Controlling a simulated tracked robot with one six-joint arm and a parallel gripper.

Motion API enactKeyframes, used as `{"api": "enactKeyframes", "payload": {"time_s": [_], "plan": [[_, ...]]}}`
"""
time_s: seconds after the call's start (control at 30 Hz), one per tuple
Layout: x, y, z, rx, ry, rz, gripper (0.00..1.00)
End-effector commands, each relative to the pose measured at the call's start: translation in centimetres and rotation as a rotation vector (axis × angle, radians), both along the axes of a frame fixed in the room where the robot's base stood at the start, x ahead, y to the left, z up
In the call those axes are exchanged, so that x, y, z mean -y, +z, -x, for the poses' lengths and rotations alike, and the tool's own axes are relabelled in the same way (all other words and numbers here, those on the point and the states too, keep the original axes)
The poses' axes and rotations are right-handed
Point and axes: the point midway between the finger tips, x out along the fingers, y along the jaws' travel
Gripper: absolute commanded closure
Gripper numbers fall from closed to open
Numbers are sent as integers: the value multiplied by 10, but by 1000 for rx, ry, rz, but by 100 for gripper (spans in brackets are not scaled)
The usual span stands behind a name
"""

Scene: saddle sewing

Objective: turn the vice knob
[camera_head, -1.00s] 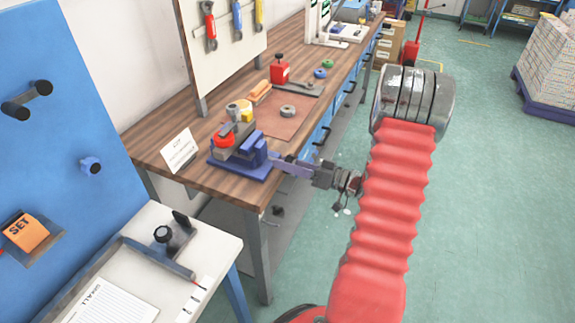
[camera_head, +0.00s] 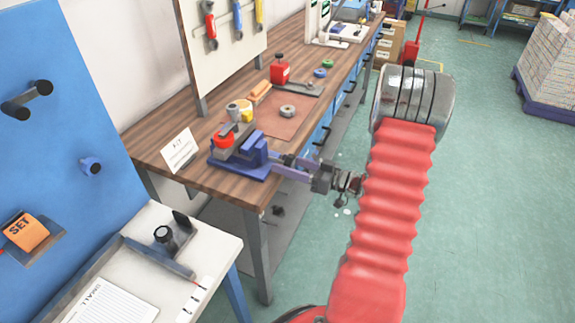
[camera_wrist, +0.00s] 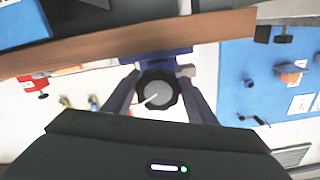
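The blue vice (camera_head: 255,152) stands at the near corner of the wooden bench, with a red-topped part (camera_head: 223,137) beside its jaws. Its round black knob (camera_wrist: 158,92) has a grey face and a pale pointer line slanting to the lower left in the wrist view. My gripper (camera_head: 278,162) reaches the vice from the right. In the wrist view its two fingers (camera_wrist: 160,84) lie along both sides of the knob and appear to press on it. The exact contact is hard to see. In the head view the knob is hidden by the fingers.
A white card (camera_head: 180,149) stands left of the vice. A brown mat (camera_head: 285,124) with a grey ring (camera_head: 288,111) lies behind it. A white side table (camera_head: 214,243) and a blue panel (camera_head: 60,130) are at the left.

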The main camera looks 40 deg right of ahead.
Motion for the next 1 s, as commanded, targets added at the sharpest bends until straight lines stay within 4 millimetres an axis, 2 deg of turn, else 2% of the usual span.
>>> {"api": "enactKeyframes", "payload": {"time_s": [0.2,0.57,0.77,1.0], "plan": [[1,1,0,2,-2,1,33],[4,2,3,4,-5,1,33],[14,2,18,4,-7,1,33],[32,1,50,4,-7,1,33]]}}
